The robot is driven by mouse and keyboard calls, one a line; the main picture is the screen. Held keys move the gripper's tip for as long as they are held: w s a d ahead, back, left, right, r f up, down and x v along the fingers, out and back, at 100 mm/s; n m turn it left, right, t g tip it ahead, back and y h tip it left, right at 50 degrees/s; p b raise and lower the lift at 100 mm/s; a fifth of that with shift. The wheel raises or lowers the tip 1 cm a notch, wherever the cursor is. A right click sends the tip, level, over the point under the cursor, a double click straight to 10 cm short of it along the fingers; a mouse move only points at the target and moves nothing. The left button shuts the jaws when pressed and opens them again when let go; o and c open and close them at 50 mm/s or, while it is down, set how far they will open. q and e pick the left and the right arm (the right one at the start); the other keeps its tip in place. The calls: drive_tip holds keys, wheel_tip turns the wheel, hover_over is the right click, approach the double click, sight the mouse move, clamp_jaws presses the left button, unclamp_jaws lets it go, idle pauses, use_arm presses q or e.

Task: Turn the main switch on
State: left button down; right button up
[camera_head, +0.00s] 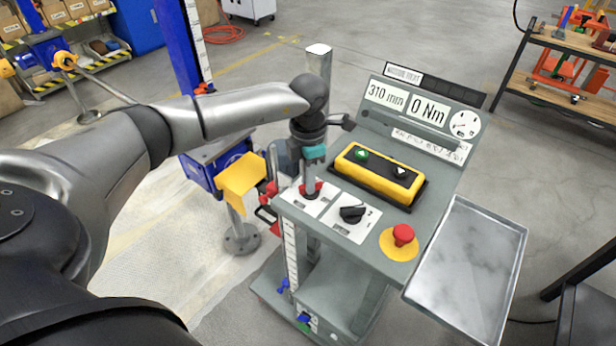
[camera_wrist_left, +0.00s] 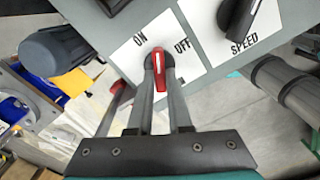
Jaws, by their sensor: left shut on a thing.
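The main switch is a red knob with a white mark (camera_wrist_left: 159,72) on a white plate lettered ON and OFF. In the left wrist view it sits between the two fingertips of my left gripper (camera_wrist_left: 160,78), which is shut on it. The knob's white mark points roughly between the two words. In the head view my left gripper (camera_head: 312,180) points down onto the red switch (camera_head: 311,190) at the left of the console (camera_head: 330,225), partly covering it. My right gripper is not in view.
A black SPEED knob (camera_head: 352,213) sits right beside the switch plate. A yellow button box (camera_head: 380,175), a red emergency stop (camera_head: 402,235) and a display board (camera_head: 425,110) are on the console. A metal tray (camera_head: 470,270) is at its right, and a blue jack (camera_head: 205,172) at its left.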

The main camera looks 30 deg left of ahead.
use_arm(q)
drive_tip(key=n+p, duration=0.1)
drive_tip(key=n, duration=0.5)
drive_tip(key=shift+d, duration=0.1)
idle(0.5)
drive_tip(key=c, duration=0.8)
unclamp_jaws()
drive_tip(key=shift+c, duration=0.2)
drive_tip(key=shift+r, duration=0.1)
wheel_tip(320, 180, up, 15)
drive_tip(key=shift+b, duration=0.35)
